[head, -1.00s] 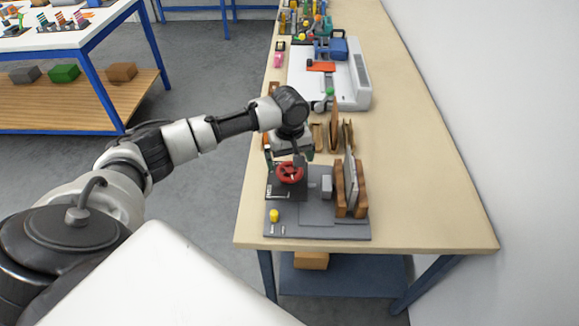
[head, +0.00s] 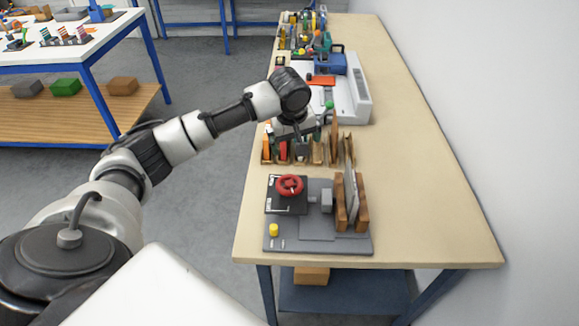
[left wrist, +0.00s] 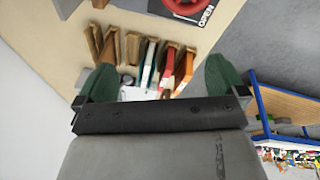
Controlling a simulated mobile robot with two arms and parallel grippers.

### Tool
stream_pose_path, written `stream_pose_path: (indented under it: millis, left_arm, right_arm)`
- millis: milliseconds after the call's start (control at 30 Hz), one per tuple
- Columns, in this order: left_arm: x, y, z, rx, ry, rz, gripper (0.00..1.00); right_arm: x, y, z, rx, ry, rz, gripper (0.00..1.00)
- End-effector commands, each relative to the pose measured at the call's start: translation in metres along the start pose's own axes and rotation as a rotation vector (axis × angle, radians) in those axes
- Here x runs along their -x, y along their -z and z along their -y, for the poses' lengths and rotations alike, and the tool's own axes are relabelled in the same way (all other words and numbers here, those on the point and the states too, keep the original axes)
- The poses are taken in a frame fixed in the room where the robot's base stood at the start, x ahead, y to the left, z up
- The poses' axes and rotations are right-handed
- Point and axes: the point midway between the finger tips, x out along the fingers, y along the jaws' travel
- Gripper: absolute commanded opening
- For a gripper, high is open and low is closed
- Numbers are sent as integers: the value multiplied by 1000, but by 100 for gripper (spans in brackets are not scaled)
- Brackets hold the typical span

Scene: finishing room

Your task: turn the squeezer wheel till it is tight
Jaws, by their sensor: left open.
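The red squeezer wheel (head: 290,185) sits on a black plate on the grey squeezer base (head: 318,246) near the front of the bench. Beside it, a grey block (head: 326,201) faces upright grey boards between brown wooden blocks (head: 362,204). In the left wrist view part of the wheel (left wrist: 188,8) shows at the top edge, next to an "OPEN" label. My left gripper (head: 294,135) is beyond the wheel, apart from it, over the slotted stands. Its green fingers (left wrist: 160,84) are spread wide, with nothing held. My right gripper is not in view.
A row of wooden stands holding coloured pieces (left wrist: 150,60) lies below my left gripper. A white machine with a blue part (head: 352,88) stands farther back, with tools behind it. The bench's right side (head: 420,170) is clear, beside a white wall.

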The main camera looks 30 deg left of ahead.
Motion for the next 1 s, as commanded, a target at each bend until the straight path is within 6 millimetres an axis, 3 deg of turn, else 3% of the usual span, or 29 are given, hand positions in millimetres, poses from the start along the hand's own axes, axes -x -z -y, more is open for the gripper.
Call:
stream_pose_path:
  millis: [100, 200, 300, 400, 533, 667, 767, 900, 933, 1000]
  left_arm:
    - [10, 43, -34, -85, -197, -278, 100]
    - [34, 76, -65, -222, -368, -548, 100]
    - [68, 94, -95, -407, -517, -812, 100]
    - [106, 94, -121, -639, -642, -1062, 100]
    - [145, 67, -148, -1010, -765, -1349, 100]
    - [161, 21, -162, -1452, -842, -1568, 100]
    - [154, -19, -162, -1838, -868, -1666, 100]
    - [120, -63, -144, -2430, -853, -1657, 100]
    - [109, -70, -137, 2549, 837, 1619, 100]
    - [83, -80, -118, 2527, 710, 1328, 100]
  right_arm:
    - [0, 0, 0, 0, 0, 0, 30]
    - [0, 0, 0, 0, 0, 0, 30]
    - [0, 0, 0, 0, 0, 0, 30]
    - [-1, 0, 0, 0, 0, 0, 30]
    - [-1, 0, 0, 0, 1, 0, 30]
    - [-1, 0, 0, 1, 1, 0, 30]
    - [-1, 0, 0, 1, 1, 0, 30]
    - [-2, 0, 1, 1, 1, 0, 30]
    - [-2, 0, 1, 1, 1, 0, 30]
    - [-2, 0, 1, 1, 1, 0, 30]
